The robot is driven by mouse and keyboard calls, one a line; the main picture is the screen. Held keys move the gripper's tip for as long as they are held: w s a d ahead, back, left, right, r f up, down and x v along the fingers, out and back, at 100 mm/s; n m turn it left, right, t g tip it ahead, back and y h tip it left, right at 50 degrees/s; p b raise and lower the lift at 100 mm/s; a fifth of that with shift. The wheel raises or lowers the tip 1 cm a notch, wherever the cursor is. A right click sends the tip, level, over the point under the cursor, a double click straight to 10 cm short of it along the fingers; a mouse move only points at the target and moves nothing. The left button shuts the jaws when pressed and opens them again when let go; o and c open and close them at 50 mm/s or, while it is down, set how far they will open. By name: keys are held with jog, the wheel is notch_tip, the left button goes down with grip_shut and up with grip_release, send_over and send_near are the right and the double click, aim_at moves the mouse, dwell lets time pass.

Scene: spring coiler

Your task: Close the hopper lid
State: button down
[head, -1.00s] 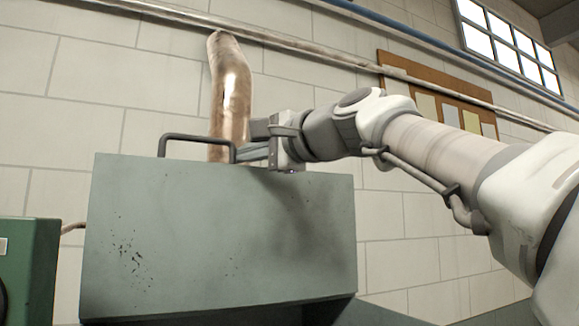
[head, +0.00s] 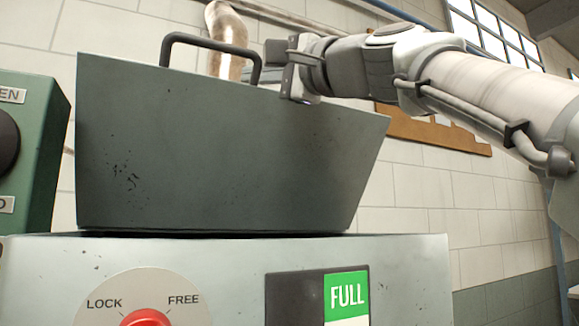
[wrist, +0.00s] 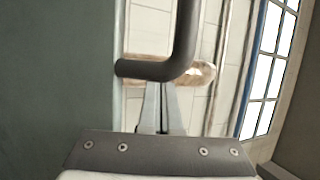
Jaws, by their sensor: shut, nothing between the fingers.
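The hopper lid (head: 220,155) is a grey-green panel standing raised above the machine body in the head view. Its top is wider than its bottom edge, which sits at the body's top. A dark bar handle (head: 210,40) rises from its top edge; it also shows in the wrist view (wrist: 178,55). My gripper (head: 264,76) is at the right end of the handle, at the lid's top edge. In the wrist view my gripper (wrist: 162,92) has its narrow fingers shut and empty, with the tips at the handle. I cannot tell whether they touch it. The hopper opening is hidden.
The machine front (head: 415,280) carries a red knob (head: 146,318) between LOCK and FREE, and a FULL indicator (head: 346,293). A green control box (head: 40,150) stands close on the left. A copper-coloured pipe (head: 226,30) rises behind the lid. The right side is open to the wall.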

jog(key=s+d+f+n+y+b, duration=0.1)
jog(key=s+d+f+b, duration=0.1)
jog(key=s+f+b, duration=0.2)
jog(key=s+d+f+y+b, duration=0.1)
jog(key=s+d+f+b, duration=0.2)
jog(key=f+b, duration=0.7)
jog(key=s+d+f+n+y+b, duration=0.1)
jog(key=s+f+b, duration=0.6)
jog(key=b, duration=0.8)
jog(key=shift+d+n+t+y+b, duration=0.3)
jog(key=shift+d+t+y, duration=0.1)
jog(key=shift+d, duration=0.45)
